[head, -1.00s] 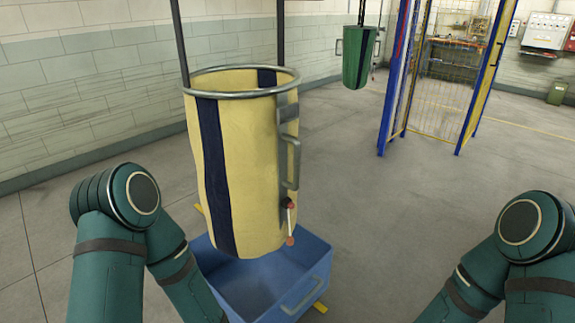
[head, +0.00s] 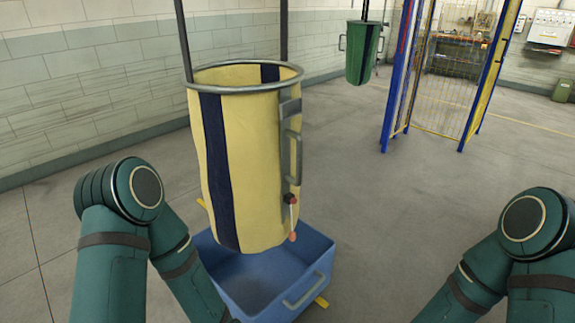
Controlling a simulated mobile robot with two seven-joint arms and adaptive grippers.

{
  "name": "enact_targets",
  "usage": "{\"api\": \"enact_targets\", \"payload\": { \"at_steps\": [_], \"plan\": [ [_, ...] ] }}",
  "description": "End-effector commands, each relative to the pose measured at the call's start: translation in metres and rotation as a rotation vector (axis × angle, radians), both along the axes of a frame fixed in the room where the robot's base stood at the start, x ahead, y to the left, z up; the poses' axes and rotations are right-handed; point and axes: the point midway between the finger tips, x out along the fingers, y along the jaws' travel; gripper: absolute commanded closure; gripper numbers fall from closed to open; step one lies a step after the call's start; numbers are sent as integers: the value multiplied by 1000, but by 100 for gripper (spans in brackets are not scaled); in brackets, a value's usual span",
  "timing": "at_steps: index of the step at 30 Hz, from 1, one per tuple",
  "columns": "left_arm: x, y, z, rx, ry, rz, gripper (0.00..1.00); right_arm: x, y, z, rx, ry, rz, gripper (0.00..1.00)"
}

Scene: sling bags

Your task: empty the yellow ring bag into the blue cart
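The yellow ring bag (head: 265,170) with dark blue vertical stripes hangs upright from dark straps. Its grey metal ring (head: 246,88) holds the mouth open at the top. A grey handle (head: 294,160) and a small lever with red and orange ends (head: 293,218) are on its right side. The blue cart (head: 310,270) stands below the bag, with a grey handle on its front side. The part of its inside that shows looks empty. Both my arms are in view at lower left and lower right, but neither gripper shows.
A green bag (head: 361,55) hangs farther back. A tiled wall (head: 90,90) runs along the left. The floor (head: 400,210) between the cart and the mesh frame is clear.

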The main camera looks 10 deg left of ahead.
Motion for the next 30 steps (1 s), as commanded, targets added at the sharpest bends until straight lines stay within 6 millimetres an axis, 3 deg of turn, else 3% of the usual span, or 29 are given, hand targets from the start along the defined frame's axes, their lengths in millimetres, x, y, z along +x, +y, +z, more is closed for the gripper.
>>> {"api": "enact_targets", "payload": {
  "at_steps": [1, 4, 5, 30],
  "plan": [
    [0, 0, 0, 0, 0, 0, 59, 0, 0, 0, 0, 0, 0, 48],
    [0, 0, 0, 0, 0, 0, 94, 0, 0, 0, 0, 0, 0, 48],
    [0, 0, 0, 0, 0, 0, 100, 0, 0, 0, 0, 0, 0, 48],
    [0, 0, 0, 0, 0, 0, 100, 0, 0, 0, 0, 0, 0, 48]
  ]
}}
